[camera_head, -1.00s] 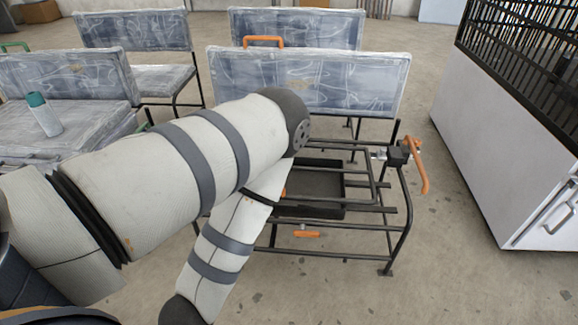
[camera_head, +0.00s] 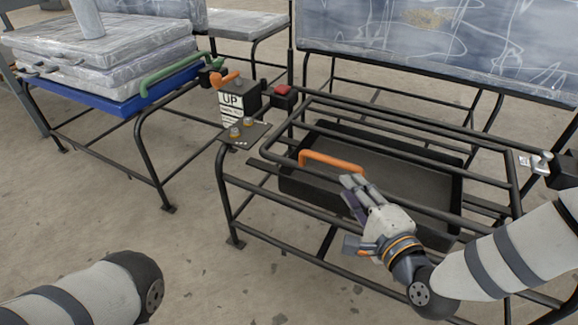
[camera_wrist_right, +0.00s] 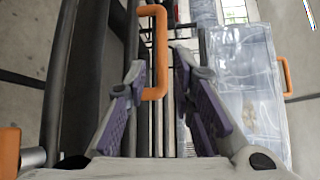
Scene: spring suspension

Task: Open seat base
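The seat base is a black tubular frame (camera_head: 400,107) that lies level over a black tray (camera_head: 385,160), with a low bench frame below. An orange handle (camera_head: 332,161) sits on its near side. My right gripper (camera_head: 354,212) is just in front of that handle, fingers spread and empty. In the right wrist view the orange handle (camera_wrist_right: 161,45) extends into the gap between the open fingers, closer to the left one, with no clear contact. My left arm shows at the lower left; its gripper is out of frame.
A box marked "UP" (camera_head: 232,105) with an orange lever stands at the frame's left corner, near a small plate with knobs (camera_head: 246,133). A patterned backrest (camera_head: 440,45) rises behind. A bench with stacked cushions (camera_head: 110,62) and a green handle stands left. Floor between them is clear.

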